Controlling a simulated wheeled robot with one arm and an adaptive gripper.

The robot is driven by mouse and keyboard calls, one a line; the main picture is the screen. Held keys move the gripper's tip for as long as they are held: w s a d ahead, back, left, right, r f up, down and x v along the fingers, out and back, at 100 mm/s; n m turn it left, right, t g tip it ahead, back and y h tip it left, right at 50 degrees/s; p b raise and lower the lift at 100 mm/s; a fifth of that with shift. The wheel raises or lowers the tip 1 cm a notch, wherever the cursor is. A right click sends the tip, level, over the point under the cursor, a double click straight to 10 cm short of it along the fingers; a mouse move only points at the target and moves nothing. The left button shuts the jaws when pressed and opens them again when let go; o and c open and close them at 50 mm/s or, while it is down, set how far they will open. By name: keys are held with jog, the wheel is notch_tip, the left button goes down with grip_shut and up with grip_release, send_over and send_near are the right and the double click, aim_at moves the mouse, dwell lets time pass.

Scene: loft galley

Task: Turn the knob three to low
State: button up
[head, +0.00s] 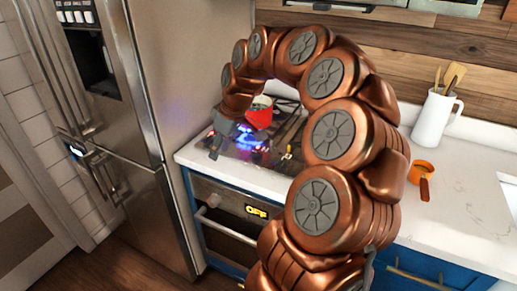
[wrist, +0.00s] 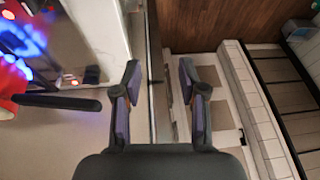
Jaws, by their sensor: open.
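The cooktop (head: 228,146) is set in the white counter, with a blue glow on it. A red pot (head: 259,113) stands on it; part of its red side shows at the left edge of the wrist view (wrist: 8,108), with a black handle (wrist: 57,103). A small dark knob-like piece (wrist: 92,75) sits left of my fingers in the wrist view. I cannot tell which knob is knob three, or its setting. My gripper (head: 217,142) is at the cooktop's left side; in the wrist view its fingers (wrist: 160,76) are apart with nothing between them.
A steel fridge (head: 150,110) stands left of the counter. The counter's right part is mostly clear.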

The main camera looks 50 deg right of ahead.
jog(key=d+f, duration=0.2)
jog(key=d, duration=0.8)
jog(key=m+t+h, duration=0.1)
send_near(257, 152)
jog(key=f, duration=0.1)
jog(key=shift+p+x, duration=1.6)
jog(key=shift+x, duration=2.35)
jog(key=shift+w+a, duration=0.1)
jog(key=shift+r, duration=0.1)
jog(key=shift+c, duration=0.2)
grip_shut()
